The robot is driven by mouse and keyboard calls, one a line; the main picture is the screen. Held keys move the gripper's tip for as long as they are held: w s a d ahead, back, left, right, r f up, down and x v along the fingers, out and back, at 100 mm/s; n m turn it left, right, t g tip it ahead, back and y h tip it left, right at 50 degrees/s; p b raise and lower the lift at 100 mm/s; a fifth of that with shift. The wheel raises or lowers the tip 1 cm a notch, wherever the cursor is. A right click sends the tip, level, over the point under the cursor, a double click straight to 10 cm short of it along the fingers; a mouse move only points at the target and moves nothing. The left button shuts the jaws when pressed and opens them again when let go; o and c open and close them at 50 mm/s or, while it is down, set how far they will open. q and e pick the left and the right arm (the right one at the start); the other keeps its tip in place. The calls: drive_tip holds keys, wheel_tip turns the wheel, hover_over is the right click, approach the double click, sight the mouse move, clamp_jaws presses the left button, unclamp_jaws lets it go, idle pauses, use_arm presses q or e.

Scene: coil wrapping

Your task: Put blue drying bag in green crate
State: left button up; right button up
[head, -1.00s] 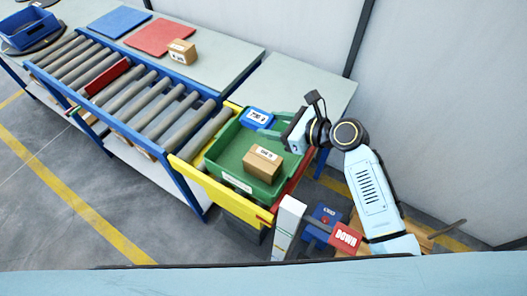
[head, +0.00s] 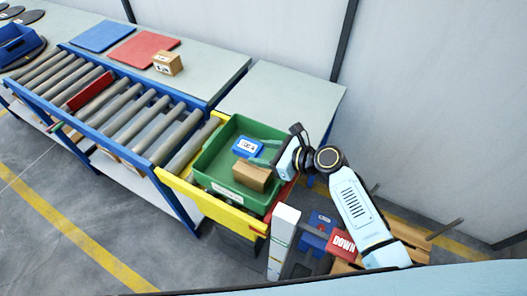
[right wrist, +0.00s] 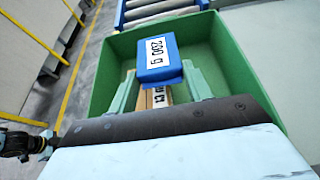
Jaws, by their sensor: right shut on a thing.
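The blue drying bag (head: 246,147) with a white label is held in my right gripper (head: 260,158), over the inside of the green crate (head: 212,155). In the right wrist view the bag (right wrist: 157,60) sits between the fingertips, with its label facing the camera. The crate (right wrist: 105,75) spreads out around and below it. A brown carton (head: 251,176) stands in the crate close under the bag. The gap between bag and carton cannot be judged.
The crate stands on the yellow end (head: 205,200) of a roller conveyor (head: 125,118). A red mat (head: 143,48), a blue mat (head: 101,36) and another carton (head: 167,64) lie on the table behind. The crate's left part is free.

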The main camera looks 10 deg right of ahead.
drive_tip(key=shift+f, duration=0.5)
drive_tip(key=o, duration=1)
